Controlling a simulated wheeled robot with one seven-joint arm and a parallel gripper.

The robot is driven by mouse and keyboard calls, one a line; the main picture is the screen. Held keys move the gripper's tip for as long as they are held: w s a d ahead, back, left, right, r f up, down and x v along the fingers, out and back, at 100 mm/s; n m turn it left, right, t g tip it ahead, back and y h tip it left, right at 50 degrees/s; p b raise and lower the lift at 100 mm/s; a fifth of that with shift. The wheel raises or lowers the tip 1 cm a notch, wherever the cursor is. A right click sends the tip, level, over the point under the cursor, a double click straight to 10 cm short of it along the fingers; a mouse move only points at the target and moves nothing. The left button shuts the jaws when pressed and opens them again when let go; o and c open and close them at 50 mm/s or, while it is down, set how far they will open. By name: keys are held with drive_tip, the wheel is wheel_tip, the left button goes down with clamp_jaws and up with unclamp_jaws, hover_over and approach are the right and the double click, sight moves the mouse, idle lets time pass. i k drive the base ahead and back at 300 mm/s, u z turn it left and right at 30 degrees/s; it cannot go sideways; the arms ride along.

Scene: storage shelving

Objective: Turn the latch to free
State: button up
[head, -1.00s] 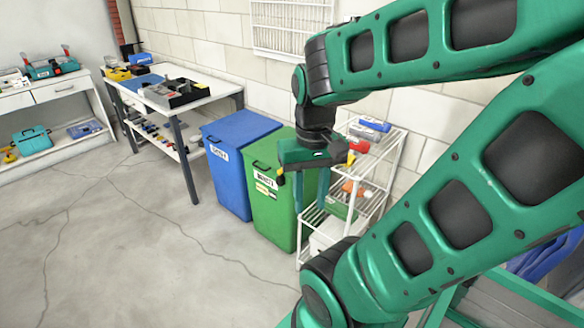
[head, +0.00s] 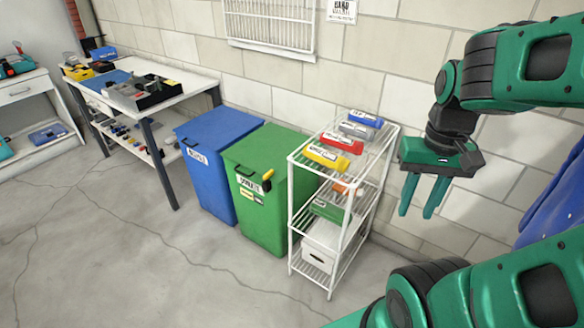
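A green bin (head: 270,215) with a closed lid stands on the floor against the wall. My gripper (head: 422,208) points down, open and empty, to the right of the white shelf and well apart from the green bin.
A white wire shelf (head: 300,205) stands right of the green bin, with several coloured boxes on top and a white box (head: 320,248) low down. A worktable (head: 185,85) stands left of the bins. The floor in front is clear.

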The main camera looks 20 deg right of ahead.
sight(268, 175)
drive_tip(key=z, duration=0.1)
drive_tip(key=i, duration=1)
drive_tip(key=u, duration=0.05)
